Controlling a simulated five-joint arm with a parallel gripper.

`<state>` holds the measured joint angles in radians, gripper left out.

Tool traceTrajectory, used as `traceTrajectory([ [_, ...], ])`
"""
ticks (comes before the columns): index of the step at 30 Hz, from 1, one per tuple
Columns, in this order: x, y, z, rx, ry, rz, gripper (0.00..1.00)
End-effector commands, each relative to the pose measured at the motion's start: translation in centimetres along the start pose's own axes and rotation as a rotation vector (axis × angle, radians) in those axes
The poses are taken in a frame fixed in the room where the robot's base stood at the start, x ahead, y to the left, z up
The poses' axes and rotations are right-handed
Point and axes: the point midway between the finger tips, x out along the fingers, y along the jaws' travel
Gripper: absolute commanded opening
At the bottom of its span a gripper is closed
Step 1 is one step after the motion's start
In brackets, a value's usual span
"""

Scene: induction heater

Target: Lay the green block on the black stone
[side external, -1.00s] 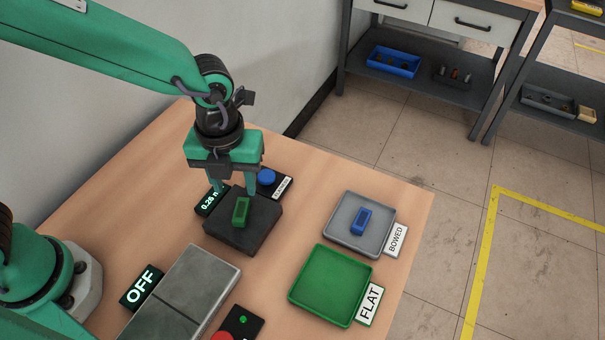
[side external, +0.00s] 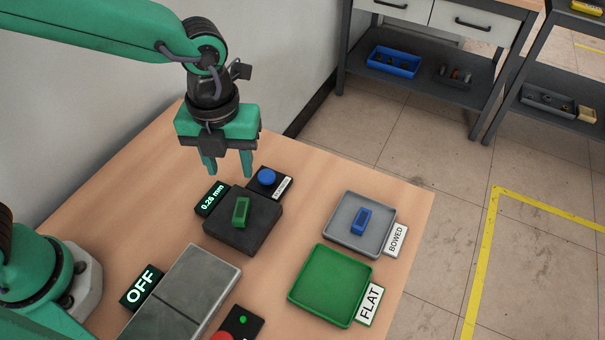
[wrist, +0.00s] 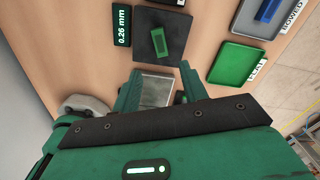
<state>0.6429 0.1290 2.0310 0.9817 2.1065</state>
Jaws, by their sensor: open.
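The green block (side external: 241,211) lies flat on top of the black stone (side external: 262,224), near its middle. In the wrist view the green block (wrist: 161,39) also rests on the dark stone (wrist: 176,22), with bare stone around it. My gripper (side external: 228,172) is open and empty. It hangs above and behind the stone, clear of the block. In the wrist view its fingers (wrist: 158,92) are spread apart with nothing between them.
A display (side external: 212,199) reading 0.26 mm and a blue button (side external: 266,177) stand beside the stone. A grey tray (side external: 343,203) labelled BOWED holds a blue block (side external: 361,220). A green tray (side external: 330,285) labelled FLAT is empty. A grey plate (side external: 205,275) lies near an OFF sign (side external: 141,287).

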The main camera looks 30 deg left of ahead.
Motion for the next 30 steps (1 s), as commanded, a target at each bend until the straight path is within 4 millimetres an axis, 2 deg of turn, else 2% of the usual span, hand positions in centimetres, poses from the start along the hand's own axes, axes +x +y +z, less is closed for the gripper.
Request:
traceTrajectory([
  [5,-0.3,0.3,0.2,-0.034,-0.004,-0.006,0.43],
  [11,-1.6,2.0,1.1,-0.222,-0.02,-0.038,0.43],
  [21,-5.1,8.0,3.1,-0.87,-0.051,-0.159,0.43],
  [30,-7.4,13.7,3.7,-1.483,-0.043,-0.297,0.43],
])
